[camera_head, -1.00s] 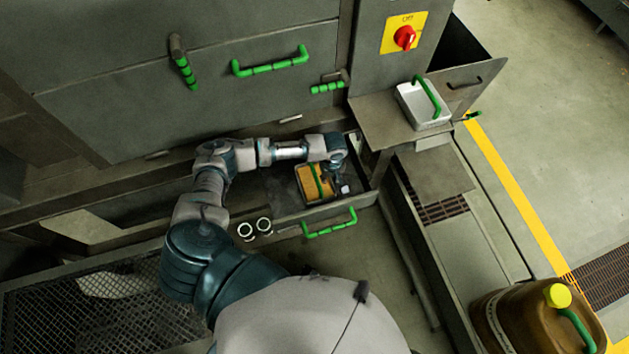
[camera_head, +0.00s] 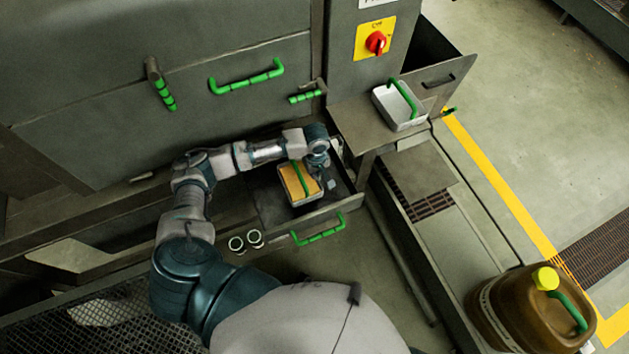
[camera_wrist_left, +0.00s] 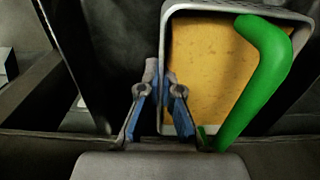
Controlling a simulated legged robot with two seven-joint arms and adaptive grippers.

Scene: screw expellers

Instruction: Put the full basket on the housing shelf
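The full basket (camera_head: 311,187) is a light metal tray with yellow-brown contents and a green handle, over the open drawer (camera_head: 345,203) in the head view. In the left wrist view the basket (camera_wrist_left: 215,75) fills the upper right, its green handle at the right. My left gripper (camera_head: 328,182) is at the basket's right side in the head view. In the left wrist view my left gripper (camera_wrist_left: 160,75) has its fingers close together on either side of the basket's near wall, pinching it. Whether the basket touches the drawer floor is unclear. My right gripper is out of view.
An empty light basket (camera_head: 391,107) with a green handle stands on a grey shelf (camera_head: 355,125) right of the drawer. Two small ring-shaped cups (camera_head: 237,244) sit left of the drawer handle (camera_head: 318,230). A brown canister (camera_head: 520,310) stands at lower right.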

